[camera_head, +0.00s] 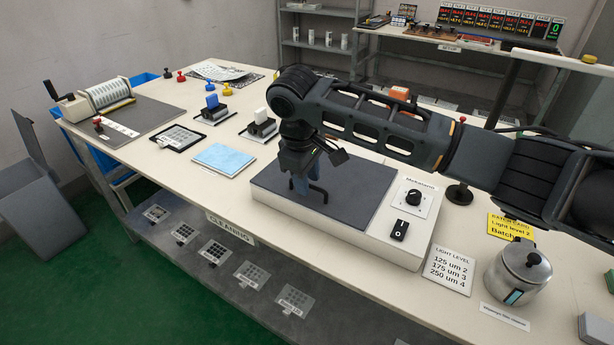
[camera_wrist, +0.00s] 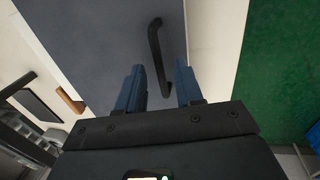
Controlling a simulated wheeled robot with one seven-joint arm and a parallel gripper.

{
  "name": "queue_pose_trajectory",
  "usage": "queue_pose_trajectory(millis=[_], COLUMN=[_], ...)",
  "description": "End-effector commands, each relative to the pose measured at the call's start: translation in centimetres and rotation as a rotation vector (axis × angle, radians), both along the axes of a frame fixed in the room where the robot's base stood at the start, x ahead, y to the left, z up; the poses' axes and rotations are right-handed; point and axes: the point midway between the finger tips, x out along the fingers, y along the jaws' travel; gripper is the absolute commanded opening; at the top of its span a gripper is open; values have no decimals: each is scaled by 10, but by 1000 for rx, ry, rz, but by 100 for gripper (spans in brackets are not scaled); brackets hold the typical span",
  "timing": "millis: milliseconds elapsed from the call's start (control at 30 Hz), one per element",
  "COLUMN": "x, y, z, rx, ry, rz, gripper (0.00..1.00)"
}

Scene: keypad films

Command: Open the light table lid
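The light table (camera_head: 385,233) is a pale box on the bench with a flat grey lid (camera_head: 345,200), which lies closed on top. A black bar handle (camera_head: 321,191) stands at the lid's front edge. In the wrist view the handle (camera_wrist: 157,55) runs over the grey lid (camera_wrist: 95,35) with its near end between my two blue fingers. My gripper (camera_head: 306,188) points down over the front of the lid. In the wrist view my gripper (camera_wrist: 158,82) is open, with a gap on each side of the handle. Whether the fingers are low enough to surround it is unclear.
A black knob (camera_head: 413,197) and a rocker switch (camera_head: 399,230) sit right of the lid. A metal pot (camera_head: 518,270) and a light-level card (camera_head: 450,269) stand at the front right. A blue pad (camera_head: 223,157) lies left of the light table.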

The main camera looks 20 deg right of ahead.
Motion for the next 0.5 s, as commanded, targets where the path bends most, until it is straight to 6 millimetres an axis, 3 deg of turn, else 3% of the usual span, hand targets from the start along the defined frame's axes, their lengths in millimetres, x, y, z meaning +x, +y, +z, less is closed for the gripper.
queue_pose_trajectory(millis=[67,400,500], x=[0,0,0], y=[0,0,0], z=[0,0,0], rx=[0,1,1], ry=[0,1,1], rz=[0,0,0], gripper=[33,1,0])
